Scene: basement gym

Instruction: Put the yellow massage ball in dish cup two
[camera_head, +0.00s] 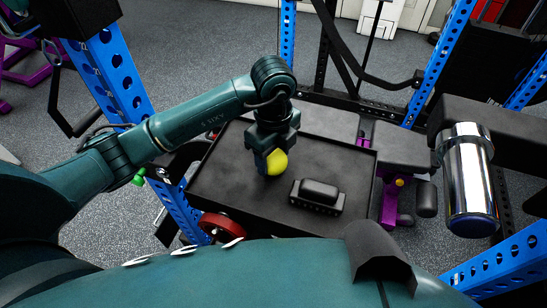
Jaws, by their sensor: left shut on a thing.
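The yellow massage ball (278,162) is in the fingers of my left gripper (268,163), which points down over the black tray-like surface (230,195). The gripper hides part of the ball. I cannot tell whether the ball touches the surface below. A black block with a rounded pad on top (318,192) sits on the surface to the right of the gripper, apart from it. I cannot make out anything that is clearly dish cup two. My right gripper is not in view.
Blue rack uprights (120,80) stand at left and right. A chrome cylinder (467,180) and purple machine parts (390,200) are at the right. A red-rimmed disc (219,226) is at the tray's front left corner. The tray's left front area is clear.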

